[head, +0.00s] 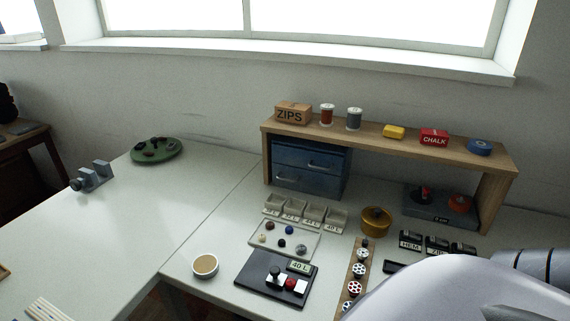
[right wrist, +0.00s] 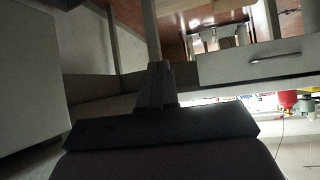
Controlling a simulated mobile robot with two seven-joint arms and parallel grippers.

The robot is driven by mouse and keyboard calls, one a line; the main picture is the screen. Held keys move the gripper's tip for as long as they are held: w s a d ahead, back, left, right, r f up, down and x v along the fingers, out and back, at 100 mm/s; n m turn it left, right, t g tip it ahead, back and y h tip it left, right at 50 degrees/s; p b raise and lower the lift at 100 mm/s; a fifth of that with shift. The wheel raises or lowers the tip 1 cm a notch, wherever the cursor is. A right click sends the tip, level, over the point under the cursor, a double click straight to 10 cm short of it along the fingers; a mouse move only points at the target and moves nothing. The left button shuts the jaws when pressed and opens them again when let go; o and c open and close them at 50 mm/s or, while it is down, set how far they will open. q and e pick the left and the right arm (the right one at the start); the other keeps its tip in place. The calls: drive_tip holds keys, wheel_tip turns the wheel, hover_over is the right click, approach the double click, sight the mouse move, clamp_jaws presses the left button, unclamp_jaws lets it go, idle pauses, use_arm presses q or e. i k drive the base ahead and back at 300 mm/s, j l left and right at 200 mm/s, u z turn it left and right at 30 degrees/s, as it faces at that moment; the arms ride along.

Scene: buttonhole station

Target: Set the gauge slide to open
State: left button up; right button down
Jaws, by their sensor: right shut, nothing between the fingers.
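A black gauge plate (head: 262,289) lies on the table at the lower middle of the head view. It carries a small display reading "40 L" (head: 299,267), a red knob (head: 289,284) and small pale and dark parts. I cannot tell which part is the slide or its setting. My right gripper (right wrist: 157,70) shows in the right wrist view, shut and empty, away from the plate. It is not visible in the head view, where my pale arm covers the lower right corner. My left gripper is not in view.
A wooden strip with several round knobs (head: 359,270) stands right of the plate. Behind are a clear button tray (head: 262,250), a brass tin (head: 375,220), a blue drawer box (head: 300,180) and a wooden shelf (head: 380,143). A cup (head: 205,265) stands left. The left tabletop is mostly clear.

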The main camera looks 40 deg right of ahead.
sight(277, 279)
drive_tip(key=j+z, duration=0.15)
drive_tip(key=z, duration=0.3)
drive_tip(key=j+z, duration=0.1)
drive_tip(key=z, duration=0.3)
drive_tip(key=j+z, duration=0.15)
drive_tip(key=z, duration=0.3)
drive_tip(key=j+z, duration=0.1)
drive_tip(key=z, duration=0.35)
drive_tip(key=k+l, duration=0.05)
